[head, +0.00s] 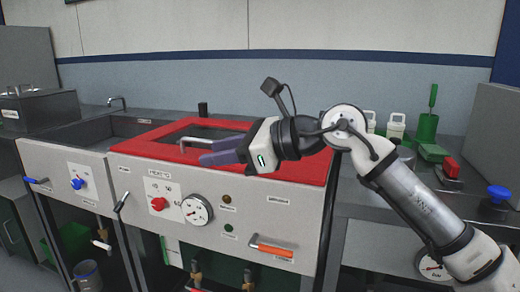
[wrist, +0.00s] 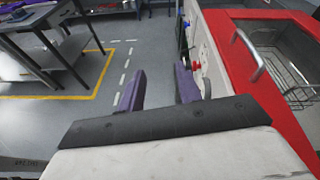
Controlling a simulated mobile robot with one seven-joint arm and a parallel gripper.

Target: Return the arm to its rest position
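My gripper (head: 220,150) is in the air in front of the red-rimmed basin, with the arm reaching in from the right of the head view. Its two purple fingers stand apart in the wrist view (wrist: 160,88), with only floor showing between them. The gripper is open and empty. In the head view the fingers point left and overlap the front part of the red rim (head: 310,168). I cannot tell the exact gap between the fingers and the rim.
A metal handle (wrist: 250,55) rises beside the red rim. The front panel carries a gauge (head: 197,210), a red knob (head: 158,204) and an orange-handled lever (head: 270,247). Green and white containers (head: 396,127) stand at the back right. Open floor (wrist: 60,125) lies left of the unit.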

